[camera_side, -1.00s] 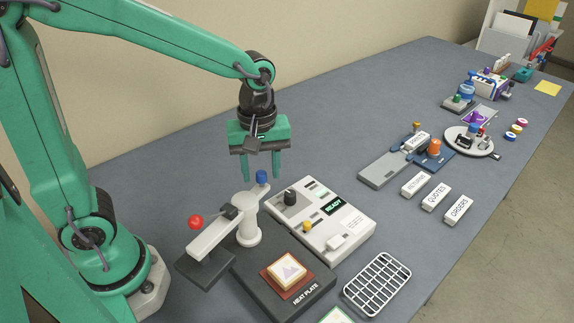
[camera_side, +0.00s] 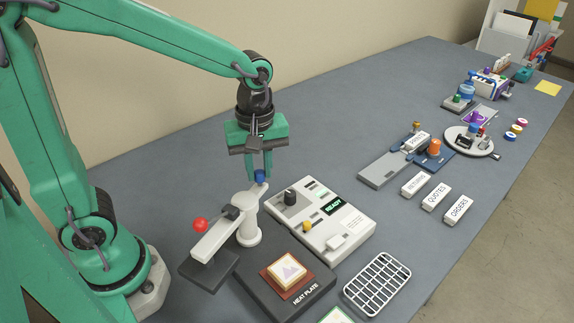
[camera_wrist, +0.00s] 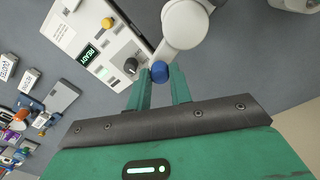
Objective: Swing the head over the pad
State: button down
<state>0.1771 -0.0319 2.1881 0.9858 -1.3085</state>
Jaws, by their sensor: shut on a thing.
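The white swing head (camera_side: 216,240) is an arm on a round post (camera_side: 249,232), with a red ball (camera_side: 200,225) at its left end and a blue knob (camera_side: 260,176) at the far end of a short lever. The head hangs over a dark block at the left, beside the pad. The pad (camera_side: 287,270) is a cream-topped square with a picture on it, on the dark heat plate (camera_side: 275,299). My gripper (camera_side: 260,175) is shut on the blue knob, its fingers either side of it; the knob also shows in the wrist view (camera_wrist: 159,72).
A white control box (camera_side: 322,218) marked READY, with a black dial and a yellow button, stands right of the post. A wire rack (camera_side: 377,284) lies at front right. Labelled blocks (camera_side: 435,197) and other devices lie farther right.

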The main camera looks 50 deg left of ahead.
jog(key=s+a+n, duration=0.3)
jog(key=s+n, duration=0.2)
jog(key=n, duration=0.9)
jog(key=shift+s+a, duration=0.15)
jog(key=shift+a, duration=0.2)
jog(key=c, duration=1.3)
grip_release()
jog(key=shift+o, duration=0.2)
jog(key=shift+r, duration=0.15)
notch_tip(320, 180, up, 8)
jog(key=shift+f, duration=0.2)
jog(key=shift+s, duration=0.1)
